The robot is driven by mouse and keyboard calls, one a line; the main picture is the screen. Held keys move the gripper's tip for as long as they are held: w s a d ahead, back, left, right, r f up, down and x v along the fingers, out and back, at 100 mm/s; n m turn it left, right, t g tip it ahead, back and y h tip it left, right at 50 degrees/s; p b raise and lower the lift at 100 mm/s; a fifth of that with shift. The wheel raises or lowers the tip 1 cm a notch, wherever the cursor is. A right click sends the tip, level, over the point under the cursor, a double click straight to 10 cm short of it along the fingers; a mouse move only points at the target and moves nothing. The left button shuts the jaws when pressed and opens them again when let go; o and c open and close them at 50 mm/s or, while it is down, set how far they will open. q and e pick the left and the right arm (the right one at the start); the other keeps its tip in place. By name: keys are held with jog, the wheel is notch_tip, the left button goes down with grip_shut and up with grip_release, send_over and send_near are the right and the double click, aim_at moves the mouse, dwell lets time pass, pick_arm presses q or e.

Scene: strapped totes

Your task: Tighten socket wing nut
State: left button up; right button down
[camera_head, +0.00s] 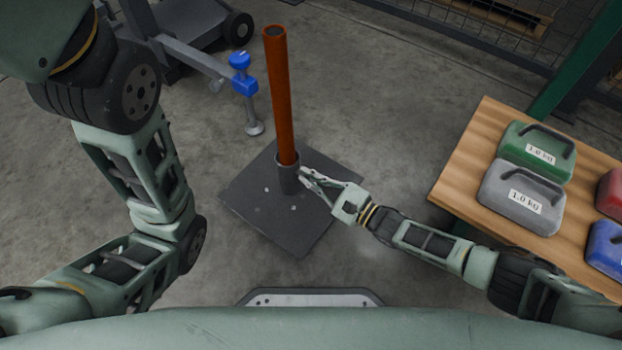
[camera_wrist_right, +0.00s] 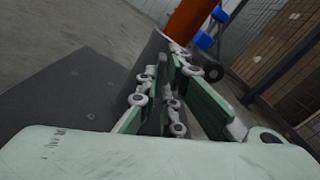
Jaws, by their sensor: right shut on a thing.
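An orange pole (camera_head: 281,95) stands upright in a dark grey socket (camera_head: 288,175) on a square dark base plate (camera_head: 262,217). The pole also shows at the top of the right wrist view (camera_wrist_right: 190,20). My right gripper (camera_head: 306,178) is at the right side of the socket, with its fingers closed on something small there. The wing nut itself is hidden by the fingers, and I cannot make it out in either view. My left arm comes in from the left in the head view, but its gripper is out of the picture.
A blue-topped stand (camera_head: 243,80) is behind the plate, with a wheeled cart (camera_head: 200,40) at the back. The concrete floor left of the plate is clear.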

jog(key=shift+w+a+r+m, duration=0.1)
jog(key=shift+w+r+m, duration=0.1)
jog(key=shift+m, duration=0.2)
jog(key=c, duration=1.9)
grip_release()
jog(key=shift+f, duration=0.15)
jog(key=v, duration=1.2)
